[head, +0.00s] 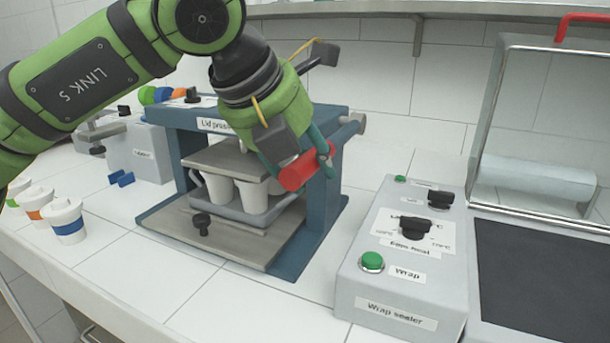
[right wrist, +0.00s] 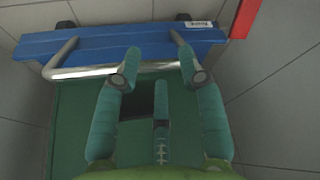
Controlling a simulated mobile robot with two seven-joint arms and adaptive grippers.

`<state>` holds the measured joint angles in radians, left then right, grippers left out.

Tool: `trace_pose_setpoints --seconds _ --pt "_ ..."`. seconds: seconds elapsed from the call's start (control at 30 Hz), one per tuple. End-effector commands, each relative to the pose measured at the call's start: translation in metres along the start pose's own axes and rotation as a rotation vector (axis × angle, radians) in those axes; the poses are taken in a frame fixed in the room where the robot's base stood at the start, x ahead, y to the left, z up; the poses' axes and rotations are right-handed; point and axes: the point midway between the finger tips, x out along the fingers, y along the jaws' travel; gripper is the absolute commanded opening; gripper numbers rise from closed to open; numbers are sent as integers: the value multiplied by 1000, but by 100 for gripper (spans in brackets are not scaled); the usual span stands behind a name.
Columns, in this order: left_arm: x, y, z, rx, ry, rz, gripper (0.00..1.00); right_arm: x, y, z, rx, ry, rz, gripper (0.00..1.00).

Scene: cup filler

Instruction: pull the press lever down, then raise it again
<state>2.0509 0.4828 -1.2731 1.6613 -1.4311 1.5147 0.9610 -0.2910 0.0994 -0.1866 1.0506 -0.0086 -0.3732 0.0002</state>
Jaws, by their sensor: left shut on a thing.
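The lid press (head: 330,112) is a blue frame on the bench in the head view. Its lever has a red handle (head: 296,173) at the front right side of the frame. My left gripper (head: 300,160) is shut on this handle, and its fingers partly hide the lever. The grey press plate (head: 222,158) sits at or just above white cups (head: 250,193) in a grey tray; I cannot tell whether they touch. My right gripper (right wrist: 160,68) shows only in the right wrist view; its fingers are apart with nothing between them.
The wrap sealer (head: 400,270) stands to the right of the press. Cups with coloured bands (head: 67,222) stand at the left bench edge. In the right wrist view, a metal bar handle (right wrist: 95,71) on a blue front (right wrist: 120,40) lies by my right fingertips.

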Motion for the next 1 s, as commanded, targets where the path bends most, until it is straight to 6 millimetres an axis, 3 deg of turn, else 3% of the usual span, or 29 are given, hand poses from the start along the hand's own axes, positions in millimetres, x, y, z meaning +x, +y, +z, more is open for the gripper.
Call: trace_pose_setpoints --seconds 0.53,0.57,0.6,1.0 --pt "0 0 1 8 -24 -4 0 2 0 -7 1 6 1 40" --pt "0 0 1 8 -24 -4 46 2 0 -7 1 6 1 40" --pt "0 0 1 7 -24 -4 62 2 0 -7 1 6 1 40" --pt "-2 0 0 4 -16 -2 64 2 1 -6 1 3 1 40"
